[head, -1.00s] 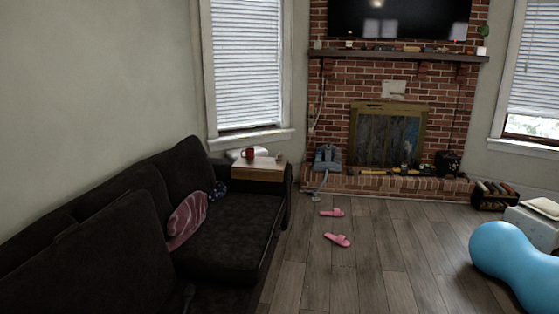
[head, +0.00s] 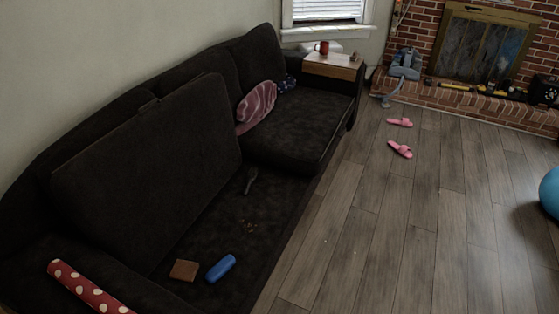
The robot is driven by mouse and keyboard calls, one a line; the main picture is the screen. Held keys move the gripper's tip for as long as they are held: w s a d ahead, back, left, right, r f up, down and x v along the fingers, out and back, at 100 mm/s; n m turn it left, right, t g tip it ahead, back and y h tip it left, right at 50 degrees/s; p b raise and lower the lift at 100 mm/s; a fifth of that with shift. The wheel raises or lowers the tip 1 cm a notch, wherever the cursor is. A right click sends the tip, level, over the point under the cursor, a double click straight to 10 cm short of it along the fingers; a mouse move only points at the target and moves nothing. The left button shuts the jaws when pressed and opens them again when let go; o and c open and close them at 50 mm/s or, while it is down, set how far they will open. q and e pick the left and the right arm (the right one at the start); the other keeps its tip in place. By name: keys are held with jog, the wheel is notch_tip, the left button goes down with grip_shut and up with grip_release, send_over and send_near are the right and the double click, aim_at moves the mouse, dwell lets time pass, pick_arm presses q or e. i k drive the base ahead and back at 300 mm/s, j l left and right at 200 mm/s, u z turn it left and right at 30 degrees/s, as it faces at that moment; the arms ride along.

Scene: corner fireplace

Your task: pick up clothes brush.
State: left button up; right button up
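A small dark grey object with a slim handle, which looks like the clothes brush (head: 250,181), lies on the bare seat of the black sofa (head: 292,135), near the leaning cushion. It is small and dark against the dark fabric, so its details are hard to tell. Neither of my grippers is in view.
On the same seat lie a brown wallet-like block (head: 184,270), a blue case (head: 221,268) and some crumbs (head: 249,226). A red polka-dot roll (head: 86,288) rests on the near armrest. Pink slippers (head: 400,149) lie on the otherwise open wooden floor (head: 375,220).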

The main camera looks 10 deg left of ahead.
aim_at(355, 56)
jog(key=i+l+z, duration=0.15)
jog(key=i+z, duration=0.25)
jog(key=i, duration=0.3)
jog(key=i+z, duration=0.15)
jog(key=i, duration=1.3)
jog(key=i+u, duration=0.2)
jog(key=i, duration=0.3)
jog(key=i+l+u, duration=0.15)
jog(key=i, duration=0.3)
jog(key=i+l+u, duration=0.2)
jog(key=i, duration=0.3)
jog(key=i+l+u, duration=0.2)
jog(key=i+u, duration=0.2)
jog(key=i+l+u, duration=0.25)
jog(key=u, duration=0.15)
jog(key=i+l+u, duration=0.45)
jog(key=l+u, duration=0.3)
jog(key=i+l+u, duration=0.15)
jog(key=l, duration=0.35)
jog(key=i+l+u, duration=0.2)
jog(key=l, duration=0.3)
jog(key=k+j, duration=0.05)
jog(key=k, duration=0.05)
